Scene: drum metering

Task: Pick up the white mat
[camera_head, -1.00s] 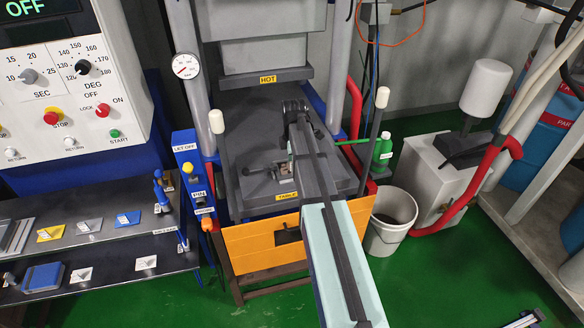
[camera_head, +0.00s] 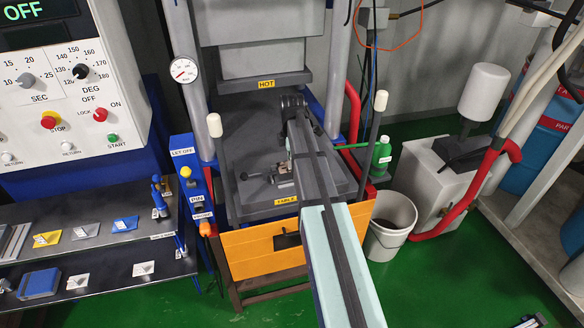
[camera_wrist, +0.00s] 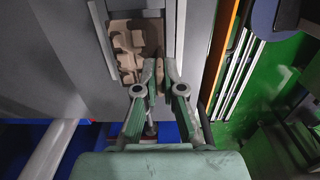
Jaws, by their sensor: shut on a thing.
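A pale tan, shaded moulded piece (camera_wrist: 125,45) with raised and sunken shapes is the only mat-like thing at my fingertips, and I take it for the white mat. In the wrist view it lies between grey metal bars on the dark press table. My gripper (camera_wrist: 153,78) is over its near right part, with its fingers closed together on a thin brownish edge. I cannot tell whether the piece is lifted. In the head view my arm reaches over the press table (camera_head: 240,200) and hides most of the gripper and the piece.
The upper plate marked HOT (camera_head: 250,82) hangs above the table, between upright columns. A lever with a pale knob (camera_head: 381,100) stands at the right. A grey bucket (camera_head: 390,222) and a green bottle (camera_head: 381,153) are to the right. Shelves (camera_head: 110,270) with several small coloured items are left.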

